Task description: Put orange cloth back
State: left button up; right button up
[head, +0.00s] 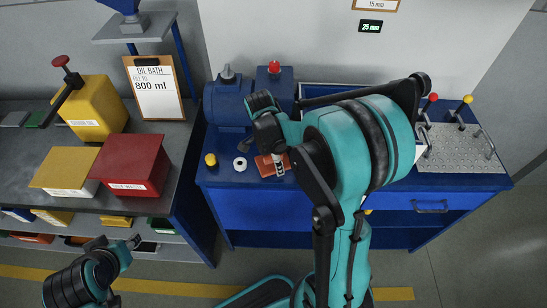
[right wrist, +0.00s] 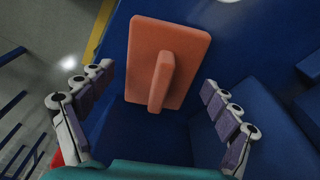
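The orange cloth (head: 265,167) lies on the blue bench top near its front edge. It looks like a flat slab with a raised ridge in the right wrist view (right wrist: 143,38). My right gripper (head: 281,164) is over the cloth and hides part of it in the head view. In the right wrist view the right gripper (right wrist: 158,85) is open, with its fingers apart on either side of the ridge and not touching it. My left gripper (head: 134,242) is low at the left, away from the cloth; its fingers are too small to judge.
The blue bench (head: 260,207) also holds a white ring (head: 240,164), a yellow knob (head: 211,159), a blue motor-like unit (head: 228,103) and a lever panel (head: 462,150). A grey table (head: 160,127) at left carries red (head: 133,160) and yellow (head: 66,168) boxes.

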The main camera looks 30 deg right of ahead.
aim_at(268, 157)
jog(key=shift+r+p, duration=0.3)
jog(key=shift+r, duration=0.15)
notch_tip(268, 157, up, 11)
jog(key=a+p, duration=0.2)
jog(key=p, duration=0.2)
jog(key=s+a+r+n+t+y, duration=0.1)
jog(key=s+a+r+n+t, duration=0.3)
jog(key=n, duration=1.5)
jog(key=s+a+t, duration=0.3)
jog(key=s+a, duration=0.1)
jog(key=s, duration=0.3)
jog(key=shift+a+n+y, duration=0.3)
jog(key=shift+n+y, duration=0.1)
